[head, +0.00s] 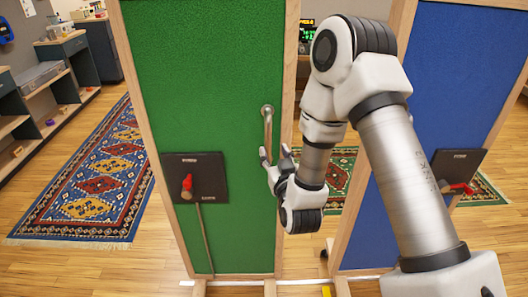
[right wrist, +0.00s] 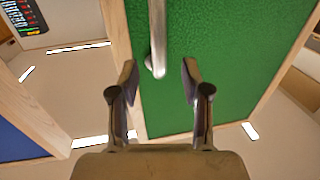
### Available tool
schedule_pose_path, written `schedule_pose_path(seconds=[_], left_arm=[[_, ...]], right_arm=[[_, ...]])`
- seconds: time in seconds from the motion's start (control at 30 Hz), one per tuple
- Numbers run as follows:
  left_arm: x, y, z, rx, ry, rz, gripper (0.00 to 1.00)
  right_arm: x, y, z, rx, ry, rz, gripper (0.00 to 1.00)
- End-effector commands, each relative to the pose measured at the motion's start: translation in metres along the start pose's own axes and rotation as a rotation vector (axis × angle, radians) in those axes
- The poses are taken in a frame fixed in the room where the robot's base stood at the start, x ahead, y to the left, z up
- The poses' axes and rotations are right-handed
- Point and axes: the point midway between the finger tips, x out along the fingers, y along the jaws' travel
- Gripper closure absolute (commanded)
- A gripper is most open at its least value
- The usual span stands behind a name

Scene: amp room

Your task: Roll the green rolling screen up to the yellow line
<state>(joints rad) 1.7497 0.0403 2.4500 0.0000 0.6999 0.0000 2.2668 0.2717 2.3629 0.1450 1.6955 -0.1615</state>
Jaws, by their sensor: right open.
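The green rolling screen (head: 215,100) stands upright in a wooden frame in front of me. It also fills the middle of the right wrist view (right wrist: 220,60). A vertical metal handle (head: 267,125) is on its right side. A black plate (head: 212,190) with a red knob is on its left side. My right gripper (head: 275,152) is open at the handle's lower end. In the right wrist view the handle (right wrist: 157,40) lies between and ahead of the two fingers, apart from both. A yellow patch (head: 327,291), perhaps the yellow line, shows at the bottom edge. My left gripper is out of view.
A blue screen (head: 445,90) with its own plate and red lever (head: 456,187) stands close on the right. White strips (head: 375,272) mark the wooden floor. A patterned rug (head: 95,185) and shelves (head: 45,100) are at the left.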

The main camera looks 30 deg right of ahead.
Motion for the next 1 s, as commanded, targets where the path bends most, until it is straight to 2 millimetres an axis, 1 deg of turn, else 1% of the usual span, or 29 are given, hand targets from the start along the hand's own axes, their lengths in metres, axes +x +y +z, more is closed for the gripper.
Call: schedule_pose_path(seconds=[0.03,0.17,0.27,0.4,0.5,0.6,0.8,0.83,0.87,0.9,0.93,0.97,1.0], left_arm=[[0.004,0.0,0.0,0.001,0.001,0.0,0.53],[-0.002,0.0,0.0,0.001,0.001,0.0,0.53],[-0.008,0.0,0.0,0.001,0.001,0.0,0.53],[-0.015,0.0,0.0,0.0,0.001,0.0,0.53],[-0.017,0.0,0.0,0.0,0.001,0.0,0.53],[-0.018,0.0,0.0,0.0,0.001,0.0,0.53],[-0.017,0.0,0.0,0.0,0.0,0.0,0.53],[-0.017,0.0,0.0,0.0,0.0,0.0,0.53],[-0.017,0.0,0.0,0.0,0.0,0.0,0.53],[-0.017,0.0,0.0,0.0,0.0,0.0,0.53],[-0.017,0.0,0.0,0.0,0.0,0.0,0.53],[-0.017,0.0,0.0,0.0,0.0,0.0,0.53],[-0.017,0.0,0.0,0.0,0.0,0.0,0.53]], right_arm=[[0.002,0.0,-0.002,0.006,0.011,0.001,0.53],[0.011,0.0,-0.008,0.009,0.018,0.002,0.53],[0.029,0.0,-0.01,0.009,0.018,0.001,0.53],[0.057,0.0,-0.01,0.008,0.017,0.001,0.53],[0.071,0.0,-0.009,0.007,0.015,0.001,0.53],[0.079,0.0,-0.007,0.007,0.014,0.0,0.53],[0.08,-0.001,-0.007,0.007,0.014,-0.001,0.53],[0.08,-0.001,-0.007,0.007,0.014,-0.001,0.56],[0.08,-0.001,-0.007,0.007,0.014,-0.001,0.67],[0.08,-0.001,-0.007,0.007,0.014,-0.001,0.81],[0.08,-0.001,-0.007,0.007,0.014,-0.001,0.91],[0.08,-0.001,-0.007,0.007,0.013,-0.001,1.0],[0.08,-0.001,-0.007,0.007,0.013,-0.001,1.0]])
